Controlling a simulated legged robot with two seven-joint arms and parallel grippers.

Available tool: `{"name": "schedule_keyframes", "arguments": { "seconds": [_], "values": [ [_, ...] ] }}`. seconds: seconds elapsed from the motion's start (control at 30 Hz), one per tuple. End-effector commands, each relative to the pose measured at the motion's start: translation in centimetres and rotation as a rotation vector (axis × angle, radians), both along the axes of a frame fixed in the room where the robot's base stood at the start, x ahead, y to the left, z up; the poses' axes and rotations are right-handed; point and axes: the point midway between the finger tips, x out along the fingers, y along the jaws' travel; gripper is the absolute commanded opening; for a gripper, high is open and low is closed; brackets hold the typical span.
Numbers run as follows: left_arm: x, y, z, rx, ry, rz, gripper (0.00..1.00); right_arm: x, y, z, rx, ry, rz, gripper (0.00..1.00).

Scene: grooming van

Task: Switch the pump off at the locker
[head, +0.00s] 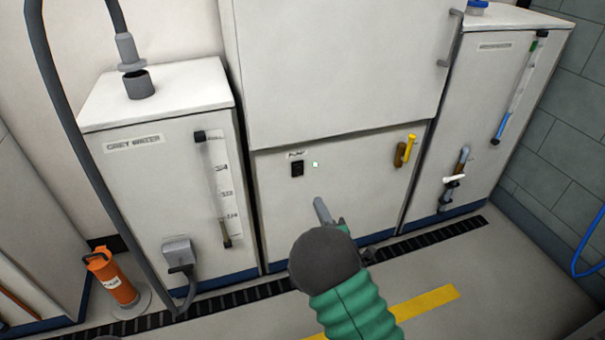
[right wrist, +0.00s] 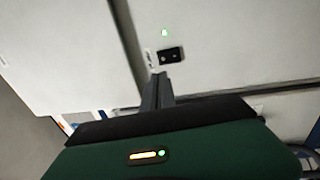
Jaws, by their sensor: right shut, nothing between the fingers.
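The locker (head: 335,190) is the white lower panel between two tanks. A small black pump switch (head: 297,169) sits on its upper left under a "PUMP" label (head: 296,154). A small lit lamp (head: 315,164) is to the right of the switch. The right wrist view shows the switch (right wrist: 171,55) and the lamp glowing green (right wrist: 164,33). My right gripper (head: 320,208) is shut and empty, below and right of the switch in the head view. In the right wrist view its tips (right wrist: 158,80) point at the switch, seemingly just short of it; contact cannot be told. My left gripper is out of view.
A grey water tank (head: 165,190) with a hose stands left, another tank (head: 490,120) right. A yellow handle (head: 410,148) is on the locker's right side. An orange cylinder (head: 112,277) stands on the floor at left. A dark floor grate (head: 430,234) runs along the front.

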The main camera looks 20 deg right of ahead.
Motion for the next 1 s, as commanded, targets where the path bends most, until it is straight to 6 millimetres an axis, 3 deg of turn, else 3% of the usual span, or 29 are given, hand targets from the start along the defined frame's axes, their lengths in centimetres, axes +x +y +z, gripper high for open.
{"name": "schedule_keyframes", "arguments": {
  "seconds": [0.17,0.6,0.8,1.0],
  "values": [
    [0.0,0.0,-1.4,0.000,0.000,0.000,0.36,2.4,0.1,0.0,0.001,-0.005,0.002,0.00],
    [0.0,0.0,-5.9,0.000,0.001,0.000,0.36,11.6,0.4,0.9,0.000,-0.005,0.001,0.00],
    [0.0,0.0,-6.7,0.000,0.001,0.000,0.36,13.5,0.4,1.5,0.001,-0.001,0.000,0.00],
    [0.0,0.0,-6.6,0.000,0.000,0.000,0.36,13.6,0.5,1.7,0.001,0.000,0.000,0.00]
  ]
}}
